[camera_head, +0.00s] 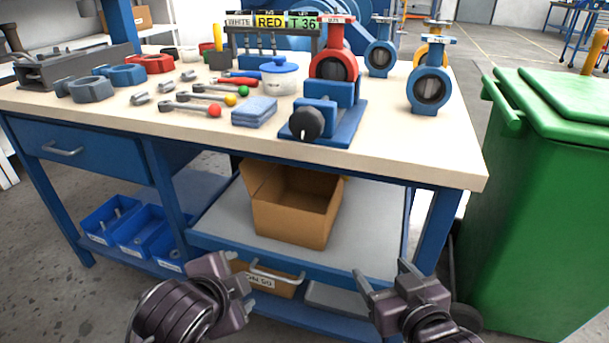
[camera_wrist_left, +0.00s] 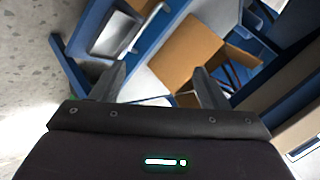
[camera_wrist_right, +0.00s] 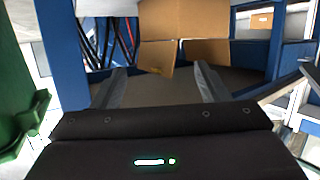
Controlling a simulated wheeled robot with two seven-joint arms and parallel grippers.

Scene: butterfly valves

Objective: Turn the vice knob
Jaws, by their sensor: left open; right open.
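The blue vice (camera_head: 335,118) stands at the front of the workbench top, right of the middle. Its round black knob (camera_head: 306,123) faces the front edge. A red butterfly valve (camera_head: 333,62) sits upright at the top of the vice. My left gripper (camera_head: 242,273) is open and empty, low in front of the bench's lower shelf. My right gripper (camera_head: 383,277) is open and empty, lower right of the knob and well below the bench top. In both wrist views the fingers are apart with nothing between them. The knob does not show in either wrist view.
Blue valves (camera_head: 429,90) stand on the bench at the right. Wrenches, a blue cloth (camera_head: 254,111) and a lidded pot (camera_head: 279,77) lie left of the vice. An open cardboard box (camera_head: 290,212) sits on the lower shelf. A green bin (camera_head: 550,190) stands right of the bench.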

